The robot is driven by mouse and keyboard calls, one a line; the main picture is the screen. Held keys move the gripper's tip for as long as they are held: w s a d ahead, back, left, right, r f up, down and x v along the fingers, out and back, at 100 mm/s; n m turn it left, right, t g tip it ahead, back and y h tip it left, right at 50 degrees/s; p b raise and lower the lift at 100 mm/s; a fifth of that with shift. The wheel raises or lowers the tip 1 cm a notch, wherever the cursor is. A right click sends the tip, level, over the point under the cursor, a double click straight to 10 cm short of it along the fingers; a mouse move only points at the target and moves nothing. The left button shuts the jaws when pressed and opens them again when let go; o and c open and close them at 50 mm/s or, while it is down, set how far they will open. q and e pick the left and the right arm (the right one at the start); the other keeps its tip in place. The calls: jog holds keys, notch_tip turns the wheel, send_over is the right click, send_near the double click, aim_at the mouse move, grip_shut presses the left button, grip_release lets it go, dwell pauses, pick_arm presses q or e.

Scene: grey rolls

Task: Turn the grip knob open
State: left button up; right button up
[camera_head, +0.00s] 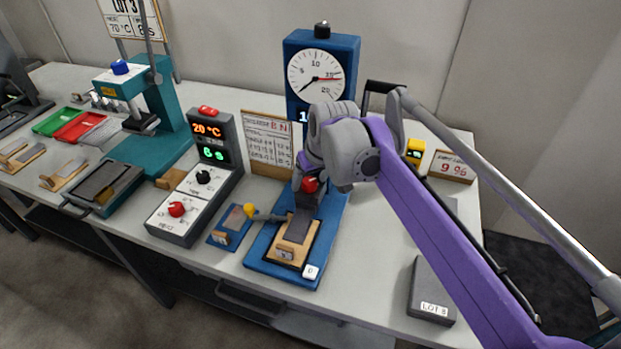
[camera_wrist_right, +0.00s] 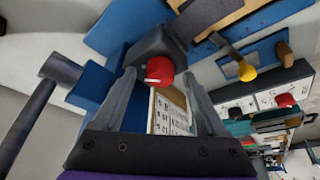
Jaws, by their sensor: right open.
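The grip knob (camera_head: 310,184) is red and sits on a dark clamp block (camera_wrist_right: 158,44) of the blue test stand (camera_head: 262,262). In the wrist view the red knob (camera_wrist_right: 159,70) shows between and just beyond the fingertips of my right gripper (camera_wrist_right: 160,76). The fingers are open, one on each side, and I cannot tell whether either touches it. In the head view the grey wrist of my right arm hangs over the stand's column and hides most of the fingers. My left gripper is not in view.
A blue dial gauge (camera_head: 318,72) stands behind my right wrist. A lever with a yellow ball (camera_head: 249,210) lies left of the clamp. A control box (camera_head: 185,205) with red and black knobs is further left. A dark LOT B block (camera_head: 432,290) is at right.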

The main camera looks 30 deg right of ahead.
grip_shut()
jog(key=n+p, duration=0.2)
jog(key=shift+d+r+y+p, duration=0.1)
jog(key=shift+r+y+p, duration=0.2)
jog(key=shift+y, duration=0.1)
jog(key=shift+f+n+y+p, duration=0.1)
jog(key=shift+n+y+p, duration=0.3)
jog(key=shift+n+p, duration=0.65)
jog(key=shift+w+f+n+y+p, duration=0.1)
jog(key=shift+n+y+p, duration=0.4)
jog(key=shift+n, duration=0.45)
